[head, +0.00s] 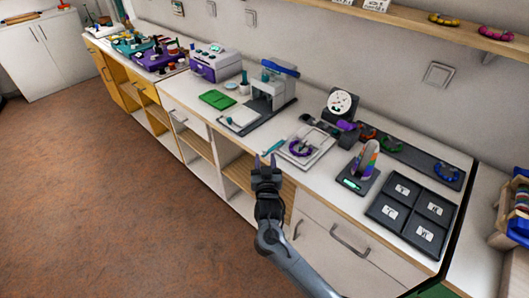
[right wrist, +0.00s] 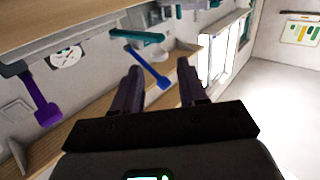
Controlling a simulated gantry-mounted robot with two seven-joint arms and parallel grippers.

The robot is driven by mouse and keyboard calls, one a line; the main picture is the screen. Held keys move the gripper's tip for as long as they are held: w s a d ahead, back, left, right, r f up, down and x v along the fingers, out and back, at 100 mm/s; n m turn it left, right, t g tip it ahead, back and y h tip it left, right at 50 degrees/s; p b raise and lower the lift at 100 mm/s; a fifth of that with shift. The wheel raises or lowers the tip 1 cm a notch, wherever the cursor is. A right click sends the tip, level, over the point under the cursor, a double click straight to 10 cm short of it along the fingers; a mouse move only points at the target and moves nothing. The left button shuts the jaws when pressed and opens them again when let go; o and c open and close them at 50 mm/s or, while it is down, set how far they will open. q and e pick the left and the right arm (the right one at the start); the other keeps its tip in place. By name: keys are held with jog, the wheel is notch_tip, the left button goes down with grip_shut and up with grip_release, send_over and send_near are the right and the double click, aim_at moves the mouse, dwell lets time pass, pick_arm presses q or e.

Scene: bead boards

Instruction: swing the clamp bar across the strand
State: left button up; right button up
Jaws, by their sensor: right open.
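My right gripper (head: 267,160) is open and empty in front of the bench's front edge, near the middle of the head view. Its two dark fingers also show in the right wrist view (right wrist: 160,70), with nothing between the tips. A thin teal bar (head: 273,147) lies at the tray's left, close beyond the fingertips. I cannot tell whether it is the clamp bar. A purple lever (head: 346,126) stands below the round dial, and it shows in the wrist view (right wrist: 40,105). No other strand is clear.
A grey press with a blue top (head: 275,80) stands left of the tray, beside a green pad (head: 217,99). Wall shelf above. Open floor lies left.

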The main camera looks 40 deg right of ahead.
aim_at(265, 151)
jog(key=shift+b+x, duration=0.65)
jog(key=shift+x, duration=2.15)
jog(key=shift+c, duration=0.3)
grip_shut()
